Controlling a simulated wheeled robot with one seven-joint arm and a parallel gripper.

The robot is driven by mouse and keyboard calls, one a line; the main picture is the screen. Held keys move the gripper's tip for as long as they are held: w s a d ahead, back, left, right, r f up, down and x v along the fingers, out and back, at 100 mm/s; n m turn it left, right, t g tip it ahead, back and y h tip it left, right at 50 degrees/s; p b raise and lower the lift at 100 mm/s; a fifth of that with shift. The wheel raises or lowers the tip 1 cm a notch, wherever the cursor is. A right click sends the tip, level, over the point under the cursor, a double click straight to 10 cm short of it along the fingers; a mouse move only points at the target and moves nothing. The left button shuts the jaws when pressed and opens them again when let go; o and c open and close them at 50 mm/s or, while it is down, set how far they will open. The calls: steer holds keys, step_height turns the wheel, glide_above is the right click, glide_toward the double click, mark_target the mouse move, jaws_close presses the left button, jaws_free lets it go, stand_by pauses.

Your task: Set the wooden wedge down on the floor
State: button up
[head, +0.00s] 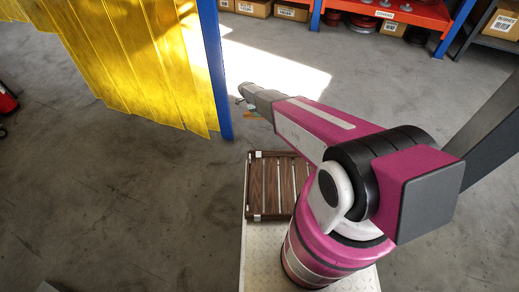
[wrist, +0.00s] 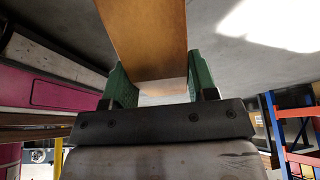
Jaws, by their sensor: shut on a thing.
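The wooden wedge (wrist: 150,35) shows large in the wrist view, a tan-brown block with a lighter end face. My gripper (wrist: 158,78) is shut on it, with a green finger pad against each side. In the head view my arm reaches toward the upper left, and my gripper is mostly hidden beyond the arm's end. Only a small bit of orange and green shows there. The grey concrete floor (head: 130,200) spreads around and below. I cannot tell how high the wedge is above the floor.
A yellow strip curtain (head: 140,60) hangs beside a blue post (head: 215,75), just left of my arm's end. A brown slatted crate (head: 268,212) sits on my base. An orange-red shelf (head: 420,14) with boxes stands at the back. Open floor lies beyond the arm.

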steer(key=a+f+m+g, duration=0.1)
steer(key=a+f+m, duration=0.25)
steer(key=f, duration=0.45)
steer(key=s+d+f, duration=0.2)
steer(key=s, duration=0.1)
steer(key=s+d+f, duration=0.2)
steer(key=s, duration=0.1)
steer(key=s+d+f, duration=0.1)
steer(key=s+f, duration=0.2)
steer(key=s, duration=0.1)
steer(key=shift+d, duration=0.4)
steer(key=shift+f, duration=2)
steer(key=shift+f, duration=0.1)
steer(key=o, duration=1)
steer(key=shift+o, duration=0.2)
